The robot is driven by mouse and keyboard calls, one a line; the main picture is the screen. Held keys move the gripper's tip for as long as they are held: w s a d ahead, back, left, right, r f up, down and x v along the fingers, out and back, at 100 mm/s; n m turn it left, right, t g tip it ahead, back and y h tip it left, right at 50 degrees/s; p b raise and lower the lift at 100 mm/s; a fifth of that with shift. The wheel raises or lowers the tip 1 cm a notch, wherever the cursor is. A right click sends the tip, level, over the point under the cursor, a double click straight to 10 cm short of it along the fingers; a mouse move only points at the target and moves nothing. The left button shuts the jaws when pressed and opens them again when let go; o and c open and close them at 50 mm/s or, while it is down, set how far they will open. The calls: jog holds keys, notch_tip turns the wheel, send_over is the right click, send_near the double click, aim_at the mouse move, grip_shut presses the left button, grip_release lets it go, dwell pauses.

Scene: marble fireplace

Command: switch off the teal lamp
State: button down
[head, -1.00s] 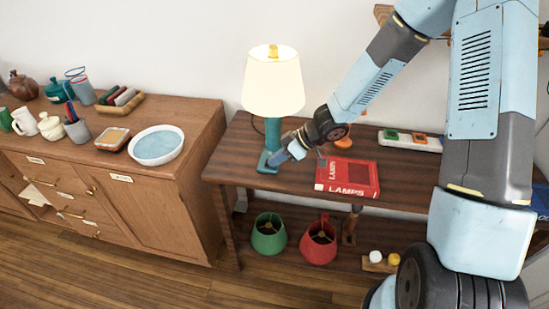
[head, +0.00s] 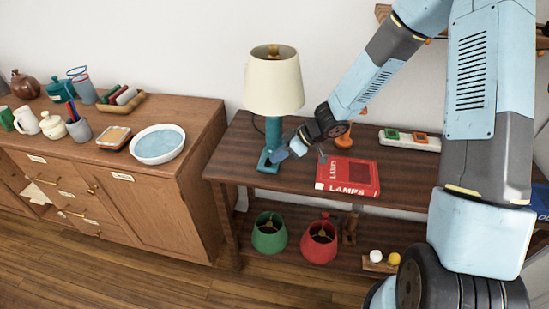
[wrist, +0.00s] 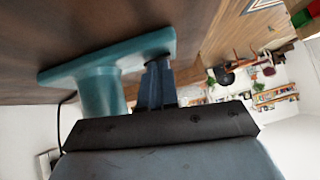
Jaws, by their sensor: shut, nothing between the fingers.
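The teal lamp (head: 273,127) stands upright on the left part of the dark wooden table, with a cream shade (head: 273,84) that is unlit. My gripper (head: 273,157) is shut and empty, with its tips at the lamp's square base, low on its right side. In the wrist view the shut fingers (wrist: 157,84) reach to the edge of the teal base (wrist: 112,62). Whether they touch it, and the switch itself, I cannot make out.
A red book (head: 347,177) lies right of my gripper. An orange object (head: 342,136) and a white strip with colored switches (head: 409,140) are behind. Green (head: 269,234) and red (head: 319,242) shades sit on the lower shelf. A wooden cabinet (head: 165,205) stands left.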

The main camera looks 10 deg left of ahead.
dwell(0.3)
jog(key=shift+d+r, duration=0.3)
jog(key=shift+r, duration=0.1)
jog(key=s+v, duration=0.1)
jog(key=v, duration=0.7)
jog(key=shift+s+d+r, duration=0.3)
jog(key=shift+s, duration=0.1)
